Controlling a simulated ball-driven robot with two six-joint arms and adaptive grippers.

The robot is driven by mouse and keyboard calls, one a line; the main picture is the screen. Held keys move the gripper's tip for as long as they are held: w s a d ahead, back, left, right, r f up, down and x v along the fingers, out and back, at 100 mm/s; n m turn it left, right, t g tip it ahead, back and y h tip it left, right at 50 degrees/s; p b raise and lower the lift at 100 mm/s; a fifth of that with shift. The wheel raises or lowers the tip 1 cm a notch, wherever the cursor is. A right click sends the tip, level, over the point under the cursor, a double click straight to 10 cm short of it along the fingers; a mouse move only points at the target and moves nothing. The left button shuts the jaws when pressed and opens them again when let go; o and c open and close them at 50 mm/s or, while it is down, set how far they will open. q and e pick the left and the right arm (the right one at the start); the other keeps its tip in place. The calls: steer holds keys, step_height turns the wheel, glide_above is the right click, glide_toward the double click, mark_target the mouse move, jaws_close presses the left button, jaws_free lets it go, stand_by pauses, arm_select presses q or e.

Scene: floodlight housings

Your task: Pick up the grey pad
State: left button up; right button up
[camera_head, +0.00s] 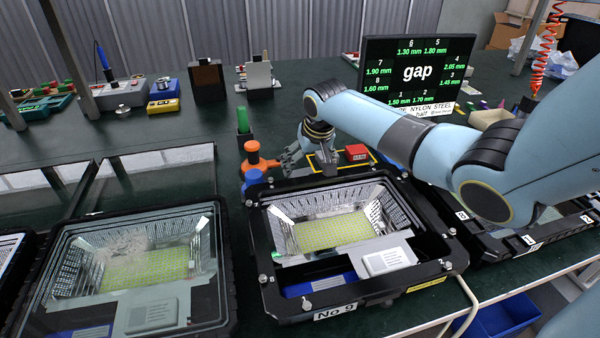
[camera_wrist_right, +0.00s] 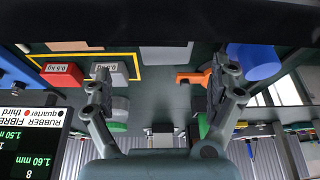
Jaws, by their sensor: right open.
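My right gripper (camera_head: 296,154) is open and empty, above the bench just behind the middle floodlight housing. In the right wrist view, which is upside down, its two fingers (camera_wrist_right: 162,88) stand wide apart. A flat pale grey patch (camera_wrist_right: 167,55) on the green bench shows between and beyond the fingertips; it looks like the grey pad, though I cannot be sure. The gripper is apart from it. In the head view I cannot make the pad out clearly; the gripper may hide it. My left gripper is in neither view.
A red weight (camera_head: 357,152) and a grey weight (camera_wrist_right: 112,72) stand inside a yellow outline beside the gripper. An orange tool (camera_head: 258,160) and a blue cylinder (camera_wrist_right: 254,60) stand on the other side. The open floodlight housing (camera_head: 262,215) is in front; a gap screen (camera_head: 418,75) stands behind.

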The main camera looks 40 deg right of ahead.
mark_target(302, 174)
steer(key=shift+w+a+f, duration=0.15)
steer(key=shift+w+f, duration=0.15)
steer(key=shift+f, duration=0.35)
steer(key=x, duration=0.2)
steer(key=b+x, duration=0.1)
steer(key=shift+w+a+f, duration=0.15)
steer(key=shift+w+f, duration=0.05)
steer(key=shift+f, duration=0.35)
steer(key=shift+c, duration=1.4)
steer(key=c, duration=1)
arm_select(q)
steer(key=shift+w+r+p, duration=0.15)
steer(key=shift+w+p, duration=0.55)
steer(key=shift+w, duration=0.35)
arm_select(e)
step_height(302, 174, up, 10)
